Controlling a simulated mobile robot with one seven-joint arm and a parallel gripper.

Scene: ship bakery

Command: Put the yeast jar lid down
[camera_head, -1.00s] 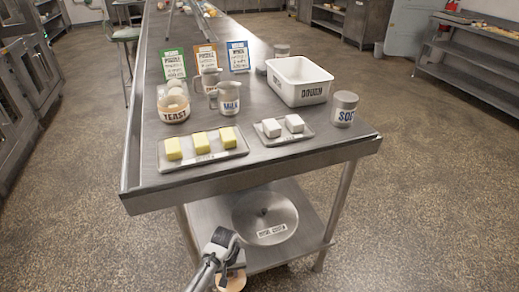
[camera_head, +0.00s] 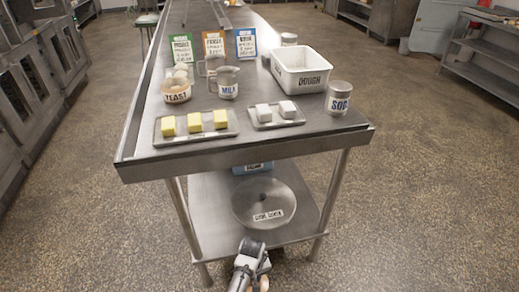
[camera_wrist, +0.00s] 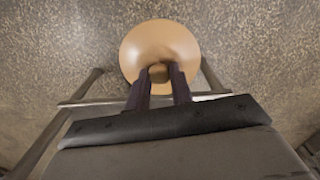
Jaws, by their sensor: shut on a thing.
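The yeast jar lid (camera_wrist: 160,42) is a round, tan disc with a knob. In the wrist view my gripper (camera_wrist: 159,76) is shut on the knob, one dark finger on each side. In the head view my gripper (camera_head: 254,248) is low, in front of the steel table's lower shelf, below the tabletop. A small piece of the lid (camera_head: 264,284) shows beneath it, mostly hidden. The yeast jar (camera_head: 177,94) stands on the tabletop at the left, behind the butter tray.
On the table (camera_head: 240,150) stand a butter tray (camera_head: 155,140), a tray with two white blocks (camera_head: 258,124), a milk jug (camera_head: 228,84), a dough tub (camera_head: 302,78) and a soda jar (camera_head: 338,100). Bare tabletop shows along the front edge.

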